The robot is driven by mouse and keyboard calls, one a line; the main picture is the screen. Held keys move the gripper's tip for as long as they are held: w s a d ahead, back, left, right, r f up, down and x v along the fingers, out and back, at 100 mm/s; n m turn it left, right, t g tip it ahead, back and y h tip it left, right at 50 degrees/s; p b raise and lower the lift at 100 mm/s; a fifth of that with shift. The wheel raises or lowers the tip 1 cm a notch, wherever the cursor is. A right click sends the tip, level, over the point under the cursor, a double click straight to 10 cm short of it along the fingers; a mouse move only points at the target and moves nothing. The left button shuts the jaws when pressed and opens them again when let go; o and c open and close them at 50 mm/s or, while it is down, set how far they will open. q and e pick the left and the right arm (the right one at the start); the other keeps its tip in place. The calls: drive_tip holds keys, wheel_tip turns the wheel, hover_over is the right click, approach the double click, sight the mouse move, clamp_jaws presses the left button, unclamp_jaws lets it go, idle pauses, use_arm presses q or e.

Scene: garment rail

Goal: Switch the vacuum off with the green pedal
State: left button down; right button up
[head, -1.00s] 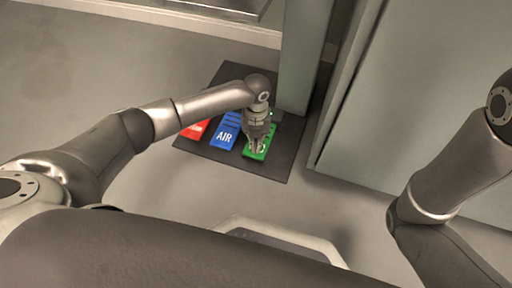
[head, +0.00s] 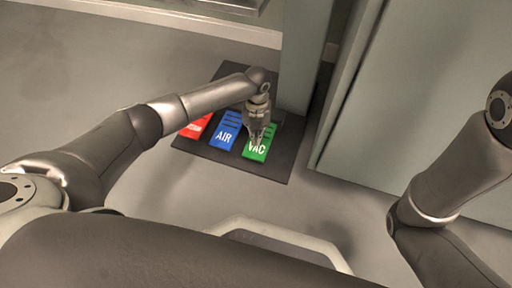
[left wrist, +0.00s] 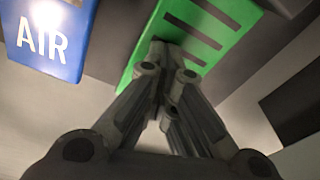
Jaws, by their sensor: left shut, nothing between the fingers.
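The green pedal (head: 262,154), marked VAC, is the right one of a row of pedals on a dark floor mat. My left gripper (head: 256,140) is shut and empty, pointing down over the green pedal's upper middle and hiding part of it. In the left wrist view, the shut fingertips (left wrist: 166,62) are at the slotted green pedal (left wrist: 160,32). I cannot tell whether they touch it or are just above. My right gripper is out of the picture; only my right arm shows.
The blue AIR pedal (head: 224,138) is just left of the green one, with a red pedal (head: 194,128) beyond it. The dark mat (head: 270,172) lies under them. A grey-green post (head: 302,60) and a large panel (head: 420,90) stand close behind and right.

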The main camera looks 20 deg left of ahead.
use_arm(q)
wheel_tip(320, 180, up, 12)
drive_tip(key=w, duration=0.1)
drive_tip(key=shift+a, duration=0.2)
idle(0.7)
